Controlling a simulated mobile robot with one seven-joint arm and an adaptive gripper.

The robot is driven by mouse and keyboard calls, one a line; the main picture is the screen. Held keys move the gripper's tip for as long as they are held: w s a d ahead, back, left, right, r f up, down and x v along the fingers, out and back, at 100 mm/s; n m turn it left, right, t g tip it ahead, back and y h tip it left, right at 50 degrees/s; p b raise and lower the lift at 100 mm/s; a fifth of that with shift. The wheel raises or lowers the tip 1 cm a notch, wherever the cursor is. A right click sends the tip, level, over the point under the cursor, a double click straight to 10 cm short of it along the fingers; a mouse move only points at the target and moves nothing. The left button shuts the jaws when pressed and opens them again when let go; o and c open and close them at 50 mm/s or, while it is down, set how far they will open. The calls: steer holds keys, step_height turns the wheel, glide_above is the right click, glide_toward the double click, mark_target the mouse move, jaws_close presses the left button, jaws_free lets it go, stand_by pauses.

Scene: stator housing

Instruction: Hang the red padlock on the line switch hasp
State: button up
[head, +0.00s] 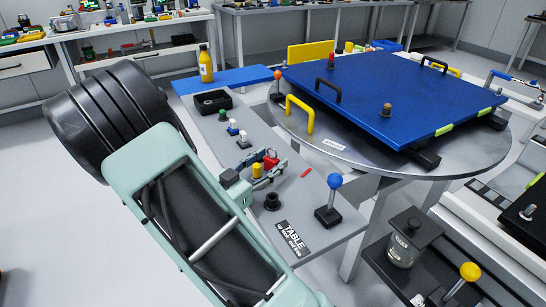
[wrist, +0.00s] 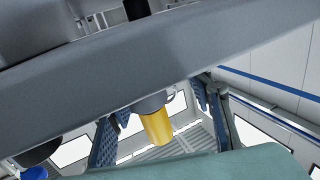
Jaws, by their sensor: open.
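A red padlock-like block (head: 271,162) is at the narrow grey console, beside the fingers of my gripper (head: 265,168). A yellow upright part (head: 256,170) stands close to it. I cannot tell which piece is the hasp, or whether the padlock touches it. In the wrist view, which looks upside down, my open gripper (wrist: 160,105) has a finger on each side of a yellow cylinder (wrist: 157,126) with a grey metal collar. No red shows there. I see no object clamped.
A blue-knobbed lever (head: 335,182) stands right of the gripper, with a black round knob (head: 272,200) nearer. A large blue plate (head: 390,90) on a round table lies to the right. A small red strip (head: 306,172) lies on the console.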

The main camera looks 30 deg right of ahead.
steer(key=p+v, duration=0.1)
steer(key=v, duration=0.9)
steer(key=shift+p, duration=0.35)
